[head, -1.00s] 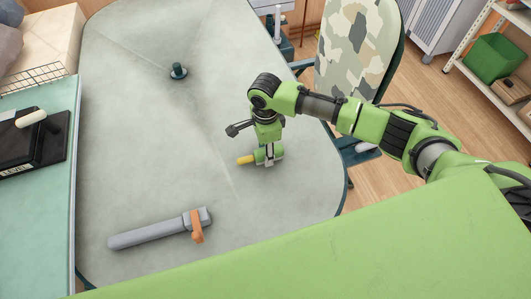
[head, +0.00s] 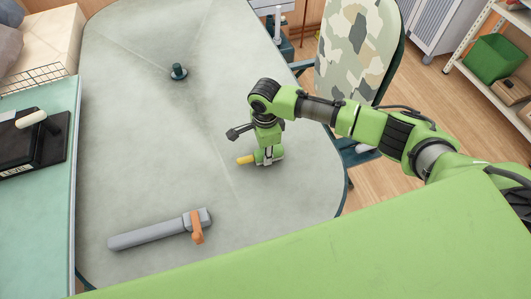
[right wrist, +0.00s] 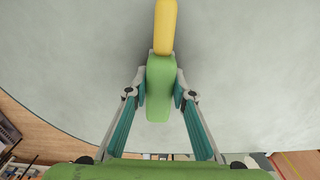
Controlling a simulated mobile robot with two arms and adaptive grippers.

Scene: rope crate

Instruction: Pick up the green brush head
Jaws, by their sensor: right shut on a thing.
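The green brush head (right wrist: 159,92) shows in the right wrist view as a green block with a yellow part (right wrist: 165,25) sticking out of its far end. In the head view the yellow part (head: 245,160) points left on the grey table (head: 150,150). My right gripper (right wrist: 159,88) is shut on the green block, with one finger on each side of it. In the head view the gripper (head: 266,158) reaches down at the table's right part and hides much of the block. I cannot tell whether the block touches the table. My left gripper is in neither view.
A grey tube with an orange lever (head: 196,228) lies at the table's front. A small dark green knobbed piece (head: 178,71) stands farther back. A camouflage chair (head: 358,45) stands at the right edge. The table's middle is clear.

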